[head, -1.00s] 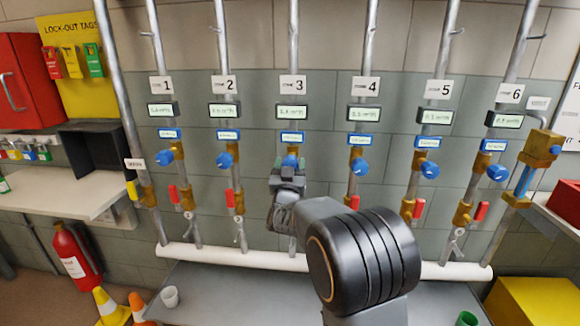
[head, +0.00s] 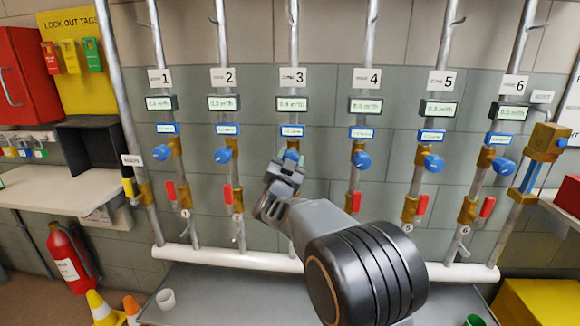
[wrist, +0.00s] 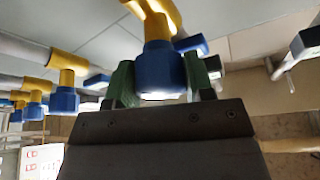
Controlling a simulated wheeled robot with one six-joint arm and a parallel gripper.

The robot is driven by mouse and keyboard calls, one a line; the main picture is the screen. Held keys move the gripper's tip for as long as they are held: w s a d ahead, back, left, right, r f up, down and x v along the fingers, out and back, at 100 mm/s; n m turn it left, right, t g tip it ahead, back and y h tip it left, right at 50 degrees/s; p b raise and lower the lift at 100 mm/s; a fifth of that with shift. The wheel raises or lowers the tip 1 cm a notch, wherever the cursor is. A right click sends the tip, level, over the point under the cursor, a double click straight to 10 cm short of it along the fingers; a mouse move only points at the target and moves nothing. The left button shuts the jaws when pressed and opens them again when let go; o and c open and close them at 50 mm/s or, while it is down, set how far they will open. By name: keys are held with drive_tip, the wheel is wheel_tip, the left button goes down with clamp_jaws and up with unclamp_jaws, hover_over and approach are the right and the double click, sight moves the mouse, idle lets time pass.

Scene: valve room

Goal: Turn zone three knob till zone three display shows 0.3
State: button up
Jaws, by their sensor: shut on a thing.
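The zone three knob (wrist: 161,70) is blue and sits on a brass valve. In the wrist view it is between the two green pads of my gripper (wrist: 160,82), which is shut on it. In the head view my gripper (head: 287,166) is at the zone three pipe and hides most of the knob. The zone three display (head: 292,103) is a lit panel below the "3" sign (head: 293,77). It seems to read about 0.4 m³/h, but the digits are small and blurred. A blue-framed label (head: 292,131) is just below it.
Neighbouring blue knobs of zone two (head: 222,155) and zone four (head: 362,160) are on either side. Red levers (head: 228,194) are lower on the pipes. A white horizontal pipe (head: 225,257) runs below.

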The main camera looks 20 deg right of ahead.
drive_tip(key=o, duration=0.9)
drive_tip(key=shift+a, duration=0.1)
drive_tip(key=v, duration=1.3)
drive_tip(key=shift+s+f+p, duration=0.2)
drive_tip(key=shift+s+p, duration=0.05)
drive_tip(key=shift+p, duration=0.15)
drive_tip(key=shift+a, duration=0.15)
